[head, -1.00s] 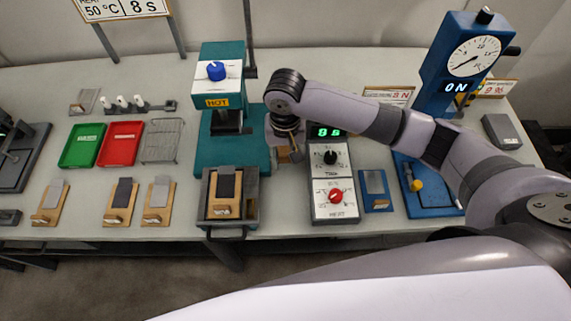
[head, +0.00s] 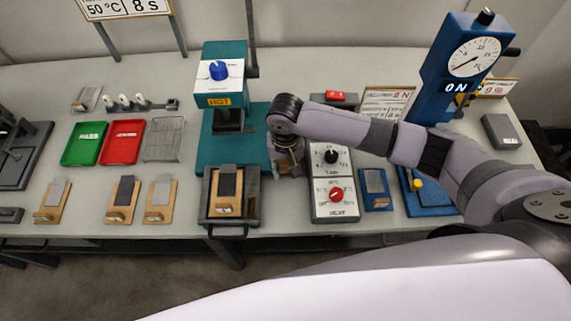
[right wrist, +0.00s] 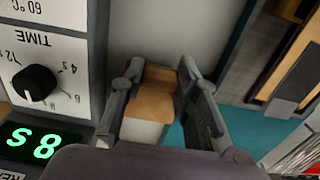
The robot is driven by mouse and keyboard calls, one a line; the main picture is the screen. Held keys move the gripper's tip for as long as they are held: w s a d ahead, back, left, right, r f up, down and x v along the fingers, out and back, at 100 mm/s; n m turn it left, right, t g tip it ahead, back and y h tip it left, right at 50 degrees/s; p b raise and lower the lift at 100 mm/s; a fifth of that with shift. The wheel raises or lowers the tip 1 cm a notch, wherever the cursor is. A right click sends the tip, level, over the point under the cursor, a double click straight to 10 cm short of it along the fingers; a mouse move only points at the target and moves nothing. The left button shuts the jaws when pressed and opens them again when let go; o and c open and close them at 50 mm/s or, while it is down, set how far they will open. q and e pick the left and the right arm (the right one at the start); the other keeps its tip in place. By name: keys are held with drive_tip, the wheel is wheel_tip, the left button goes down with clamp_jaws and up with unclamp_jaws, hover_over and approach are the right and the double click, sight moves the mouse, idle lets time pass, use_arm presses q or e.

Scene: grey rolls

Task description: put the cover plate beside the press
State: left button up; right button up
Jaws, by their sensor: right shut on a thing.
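My right gripper (head: 290,168) is low over the table, in the gap between the teal press (head: 205,150) and the grey timer box (head: 322,205). In the right wrist view the gripper (right wrist: 160,72) is shut on a tan block-like piece with a pale lower face, which I take to be the cover plate (right wrist: 158,82). In the head view the gripper mostly hides it. I cannot tell if it touches the table. The press has a blue knob and a HOT label. My left gripper is out of view.
A tray (head: 251,212) with a wooden board and dark pad stands in front of the press. The timer box is close on the gripper's right. Green (head: 85,145) and red (head: 122,142) trays, a wire rack (head: 163,140) and several wooden boards lie left. A blue gauge stand (head: 440,85) is right.

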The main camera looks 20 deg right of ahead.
drive_tip(key=shift+f, duration=0.25)
drive_tip(key=o, duration=1)
drive_tip(key=shift+o, duration=0.2)
wheel_tip(320, 180, up, 13)
drive_tip(key=b, duration=0.1)
drive_tip(key=shift+r+b, duration=0.15)
drive_tip(key=shift+b, duration=0.25)
